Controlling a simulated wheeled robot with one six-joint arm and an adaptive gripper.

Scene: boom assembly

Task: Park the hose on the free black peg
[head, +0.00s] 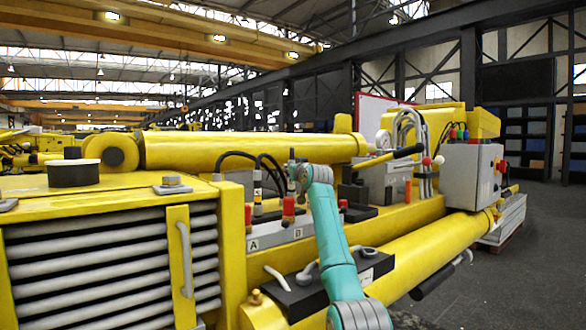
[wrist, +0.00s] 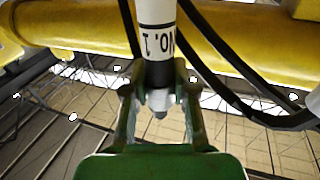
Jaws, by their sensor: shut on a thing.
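My gripper (wrist: 158,92) is shut on the hose in the wrist view. The hose's end has a white sleeve (wrist: 157,14) with upside-down black lettering that appears to read NO. 1. Below the sleeve, a dark section and a pale metal tip sit between the fingers. In the head view my gripper (head: 296,172) is above the valve plate marked A and B, beside the curved black hoses (head: 270,163). The held hose end is mostly hidden there by the gripper. I cannot make out the free black peg for certain in either view.
A second hose end with a banded sleeve (head: 257,190) stands upright left of my gripper. Red parts (head: 288,207) stand on the plate (head: 270,236). A grey control box (head: 468,175) and a yellow cylinder (head: 425,250) lie to the right. A louvred yellow housing (head: 110,265) fills the left.

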